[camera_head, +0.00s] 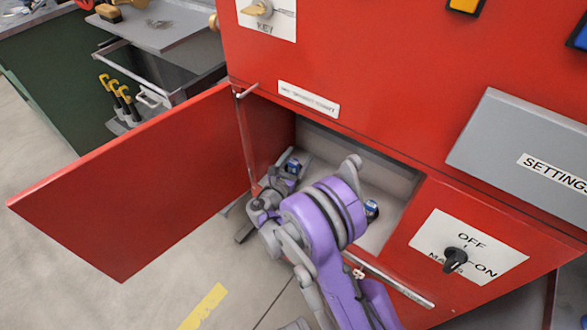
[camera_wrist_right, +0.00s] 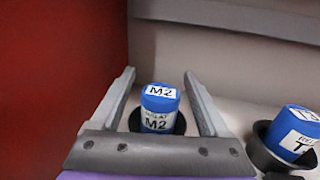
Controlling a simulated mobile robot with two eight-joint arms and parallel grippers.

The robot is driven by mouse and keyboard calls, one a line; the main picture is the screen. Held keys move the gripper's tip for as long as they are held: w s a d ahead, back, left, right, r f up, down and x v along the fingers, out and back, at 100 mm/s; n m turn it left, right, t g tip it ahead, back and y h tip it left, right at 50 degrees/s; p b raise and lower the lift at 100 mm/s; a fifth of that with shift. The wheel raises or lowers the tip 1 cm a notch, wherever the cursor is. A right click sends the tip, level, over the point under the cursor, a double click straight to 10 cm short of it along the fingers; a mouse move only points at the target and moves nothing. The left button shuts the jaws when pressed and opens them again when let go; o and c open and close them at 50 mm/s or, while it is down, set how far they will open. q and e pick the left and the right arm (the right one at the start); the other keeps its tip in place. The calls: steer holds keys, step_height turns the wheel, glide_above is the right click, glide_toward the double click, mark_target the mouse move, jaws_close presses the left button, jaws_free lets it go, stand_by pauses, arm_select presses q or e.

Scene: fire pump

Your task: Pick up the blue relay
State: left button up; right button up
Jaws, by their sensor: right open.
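A blue relay (camera_wrist_right: 158,104) with white labels reading M2 stands in a dark round socket in the right wrist view. In the head view this blue relay (camera_head: 293,165) shows inside the open red cabinet, beside my gripper. My right gripper (camera_head: 279,183) reaches into the compartment. Its two fingers (camera_wrist_right: 160,82) are open, one on each side of the M2 relay, with gaps visible. A second blue relay (camera_wrist_right: 293,135), its label partly cut off, stands in another socket to the right. It also shows in the head view (camera_head: 372,210). My left gripper is not in view.
The red cabinet door (camera_head: 140,185) stands open to the left. The compartment's red side wall (camera_wrist_right: 60,70) is close on the left. A panel with a black OFF/ON knob (camera_head: 455,260) is right of the opening. A workbench with an open drawer (camera_head: 150,70) stands behind left.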

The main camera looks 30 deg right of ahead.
jaws_close()
stand_by(0.4)
